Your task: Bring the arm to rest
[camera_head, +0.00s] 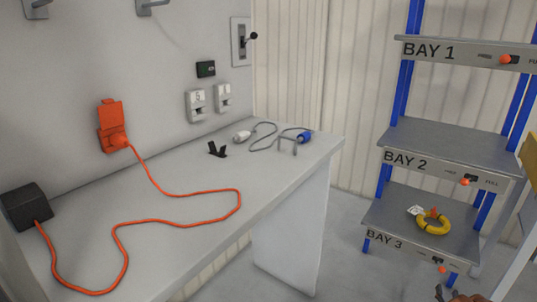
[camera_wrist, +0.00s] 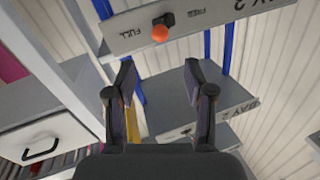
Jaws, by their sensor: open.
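My gripper (camera_wrist: 160,75) is open and empty in the wrist view, its two dark fingers apart with a grey shelf behind them. In the camera_head view, dark parts at the bottom right edge look like part of my gripper (camera_head: 446,294), near the front of the BAY 3 shelf (camera_head: 400,219). Most of my arm is out of that view. In the wrist view, a shelf front with an orange knob (camera_wrist: 161,30) lies beyond the fingertips. I cannot tell the exact gap to it.
The blue-posted rack also has BAY 1 (camera_head: 455,53) and BAY 2 (camera_head: 445,147). A yellow coil (camera_head: 433,223) lies on BAY 3. At left, a bench (camera_head: 190,235) carries an orange cable (camera_head: 178,221) and a grey cable (camera_head: 262,137). Floor shows between bench and rack.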

